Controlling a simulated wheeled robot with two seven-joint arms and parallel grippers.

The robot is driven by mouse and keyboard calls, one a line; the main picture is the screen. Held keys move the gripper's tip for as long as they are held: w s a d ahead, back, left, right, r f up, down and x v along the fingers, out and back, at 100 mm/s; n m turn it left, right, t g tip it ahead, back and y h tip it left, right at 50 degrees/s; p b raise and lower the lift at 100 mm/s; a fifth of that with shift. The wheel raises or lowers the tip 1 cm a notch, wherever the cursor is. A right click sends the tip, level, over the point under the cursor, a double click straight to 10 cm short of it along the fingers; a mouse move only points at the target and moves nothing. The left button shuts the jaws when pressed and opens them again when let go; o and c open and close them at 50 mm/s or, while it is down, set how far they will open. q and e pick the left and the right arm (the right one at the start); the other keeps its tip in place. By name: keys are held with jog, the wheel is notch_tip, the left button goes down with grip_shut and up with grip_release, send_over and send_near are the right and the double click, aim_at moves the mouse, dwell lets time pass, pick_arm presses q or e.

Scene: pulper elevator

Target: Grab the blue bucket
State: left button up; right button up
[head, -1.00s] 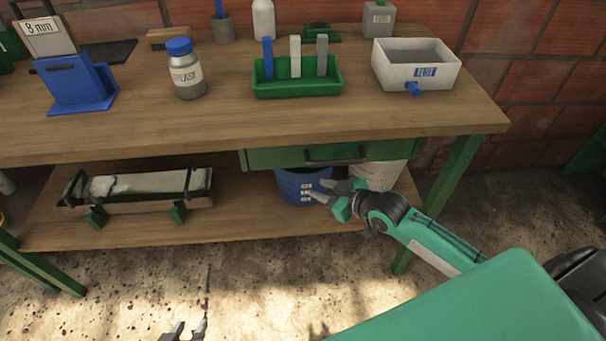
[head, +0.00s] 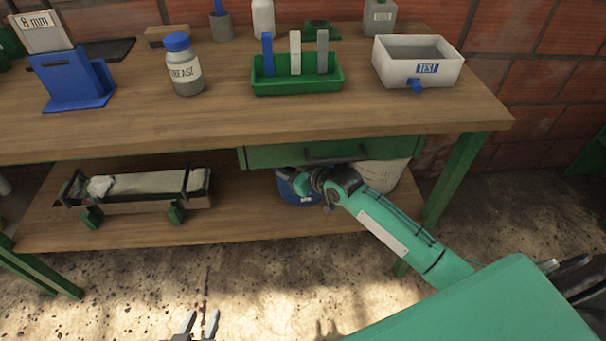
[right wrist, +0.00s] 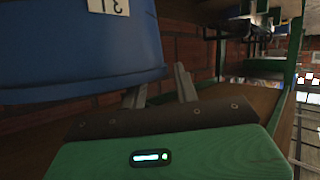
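The blue bucket (head: 290,192) stands on the lower shelf under the drawer, partly hidden by my right gripper and arm. In the right wrist view the bucket (right wrist: 80,45) fills the upper left, with a white label near the top edge. My right gripper (right wrist: 160,82) is open at the bucket's edge. One finger's tip is cut off from view by the bucket, and the other finger is just right of it. I cannot tell if they touch it. My left gripper (head: 198,322) is open and empty above the floor.
A pale bucket (head: 385,175) stands right of the blue one, partly behind my right arm. The drawer (head: 285,155) and tabletop (head: 190,128) are close above. A long tray-like fixture (head: 140,190) lies on the shelf's left; shelf between is clear.

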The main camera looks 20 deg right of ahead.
jog(key=shift+w+a+f, duration=0.2)
jog(key=shift+w+a, duration=0.05)
jog(key=shift+w, duration=0.25)
grip_shut()
dwell(1.1)
